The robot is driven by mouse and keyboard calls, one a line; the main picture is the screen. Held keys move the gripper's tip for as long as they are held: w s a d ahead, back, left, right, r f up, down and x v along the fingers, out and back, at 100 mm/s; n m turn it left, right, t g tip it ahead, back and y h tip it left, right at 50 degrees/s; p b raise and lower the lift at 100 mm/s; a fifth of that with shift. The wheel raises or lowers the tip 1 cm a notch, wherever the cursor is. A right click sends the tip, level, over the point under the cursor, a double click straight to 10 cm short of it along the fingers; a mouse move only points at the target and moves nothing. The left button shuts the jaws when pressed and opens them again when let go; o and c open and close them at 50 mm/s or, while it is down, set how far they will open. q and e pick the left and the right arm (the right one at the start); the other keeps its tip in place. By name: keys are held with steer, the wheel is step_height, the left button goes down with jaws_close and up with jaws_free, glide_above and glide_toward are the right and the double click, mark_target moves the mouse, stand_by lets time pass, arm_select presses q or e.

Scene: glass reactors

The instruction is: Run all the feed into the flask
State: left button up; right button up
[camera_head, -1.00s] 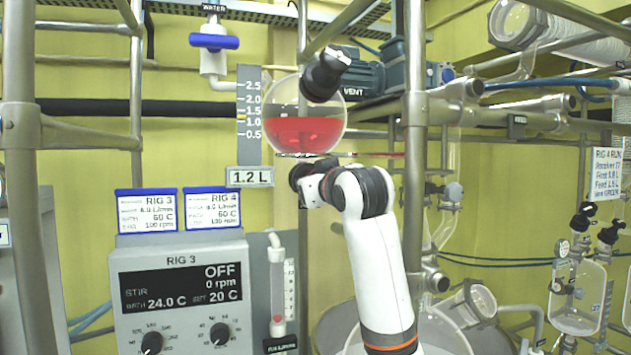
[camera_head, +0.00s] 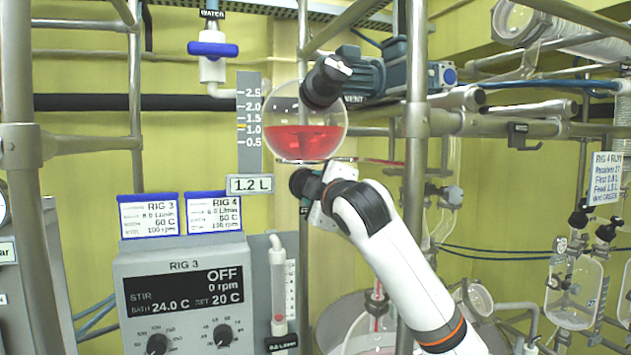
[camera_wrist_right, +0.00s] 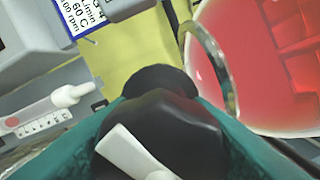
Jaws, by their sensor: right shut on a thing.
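The round feed vessel (camera_head: 305,143) holds red liquid, its lower half roughly filled; it also shows in the right wrist view (camera_wrist_right: 275,65). A sign under its scale reads 1.2 L. My right gripper (camera_head: 308,186) is just below the vessel, shut on a black tap knob (camera_wrist_right: 165,125) with a white pointer. In the head view the gripper mostly hides that tap. A thin line with red in it (camera_head: 372,161) runs right from beneath the vessel. The large glass flask (camera_head: 370,338) is low behind my right arm, mostly hidden; red shows in a tube above it. My left gripper is out of view.
The RIG 3 control box (camera_head: 185,295) reads OFF, 0 rpm. A blue-handled water valve (camera_head: 213,50) hangs upper left. Metal posts (camera_head: 416,150) stand close to my right arm. A black-handled VENT valve (camera_head: 325,82) tops the feed vessel.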

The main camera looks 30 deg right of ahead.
steer(key=shift+f+n, duration=0.15)
steer(key=shift+n, duration=0.85)
steer(key=n, duration=0.2)
steer(key=shift+n+p, duration=0.4)
steer(key=n, duration=0.4)
steer(key=shift+f+n, duration=0.1)
steer(key=shift+n, duration=0.2)
steer(key=n, duration=0.3)
steer(key=shift+n, duration=0.3)
steer(key=n, duration=1.2)
steer(key=shift+n, duration=0.3)
